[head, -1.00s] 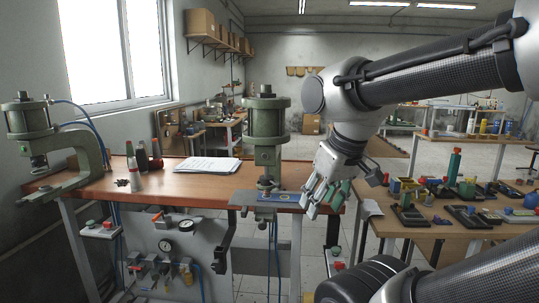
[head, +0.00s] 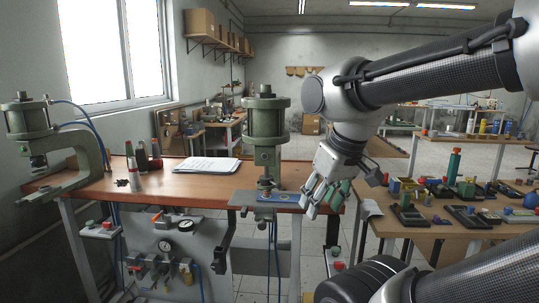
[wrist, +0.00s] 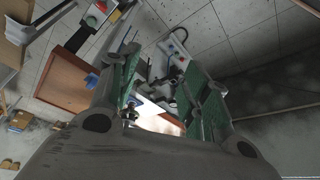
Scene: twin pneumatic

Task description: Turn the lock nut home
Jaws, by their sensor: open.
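A green pneumatic press (head: 265,125) stands at the right end of the wooden bench. Its ram (head: 266,183) points down over a blue-grey plate (head: 275,197). The lock nut is too small to tell apart from the other metal parts around the ram. My gripper (head: 321,203) is open and empty, just right of the press and apart from it. Its green-padded fingers point down and to the left. In the wrist view, a small dark metal part (wrist: 130,115) shows beside the left finger; I cannot tell whether it is the nut.
A second green press (head: 50,135) stands at the bench's left. A gauge panel (head: 175,250) and button boxes hang below the bench front (head: 150,197). A side table (head: 425,228) with several small parts stands at right.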

